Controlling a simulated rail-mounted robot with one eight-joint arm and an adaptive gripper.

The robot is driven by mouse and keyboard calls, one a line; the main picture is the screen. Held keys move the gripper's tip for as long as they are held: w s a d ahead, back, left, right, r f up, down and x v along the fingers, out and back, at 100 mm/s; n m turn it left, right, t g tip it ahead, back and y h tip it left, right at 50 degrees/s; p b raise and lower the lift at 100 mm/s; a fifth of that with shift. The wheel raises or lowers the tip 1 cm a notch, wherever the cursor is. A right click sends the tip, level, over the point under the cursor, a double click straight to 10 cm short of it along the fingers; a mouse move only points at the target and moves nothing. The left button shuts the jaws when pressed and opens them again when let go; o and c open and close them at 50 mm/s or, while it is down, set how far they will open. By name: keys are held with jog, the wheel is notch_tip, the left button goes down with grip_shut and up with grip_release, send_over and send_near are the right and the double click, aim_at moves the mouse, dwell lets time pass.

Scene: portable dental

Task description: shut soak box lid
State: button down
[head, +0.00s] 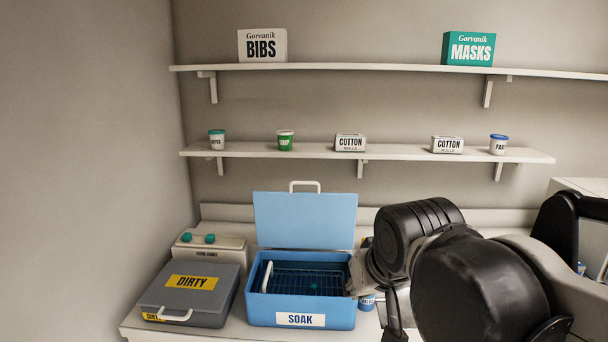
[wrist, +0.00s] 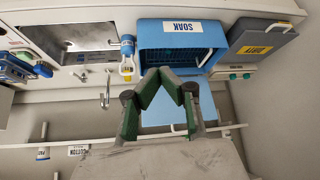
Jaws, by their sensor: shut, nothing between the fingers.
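The blue soak box (head: 300,320) stands on the counter with a white SOAK label on its front. Its lid (head: 305,220) is open and stands up at the back, with a white handle (head: 305,186) on its top edge. A dark wire basket (head: 305,280) with a pale handle is inside. My gripper (wrist: 170,72) is shut and empty. In the wrist view its fingers overlap the box opening and the lid (wrist: 165,111). In the head view my arm is at the box's right side and hides the fingertips. Whether they touch the box cannot be told.
A closed grey DIRTY box (head: 190,285) stands left of the soak box, with a pale container (head: 212,250) behind it. Two wall shelves (head: 370,151) hold tubs and cartons above. A sink (wrist: 75,32) shows in the wrist view.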

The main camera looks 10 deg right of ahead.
jog(key=w+r+m+p, duration=0.1)
jog(key=w+r+p, duration=0.1)
jog(key=w+r, duration=0.55)
jog(key=w+r+p, duration=0.1)
jog(key=w+r, duration=0.4)
jog(key=w, duration=0.5)
notch_tip(320, 180, up, 4)
jog(key=m+h+p, duration=0.2)
jog(key=p, duration=0.2)
send_over(304, 196)
jog(key=shift+s+f, duration=0.1)
jog(key=shift+f, duration=0.1)
jog(key=f, duration=0.2)
jog(key=w+f+p, duration=0.1)
jog(key=f, duration=0.2)
jog(key=f+p, duration=0.1)
jog(key=f, duration=0.2)
jog(key=shift+w+d+f, duration=0.15)
jog(key=shift+w, duration=0.05)
jog(key=shift+s, duration=0.2)
jog(key=shift+w, duration=0.1)
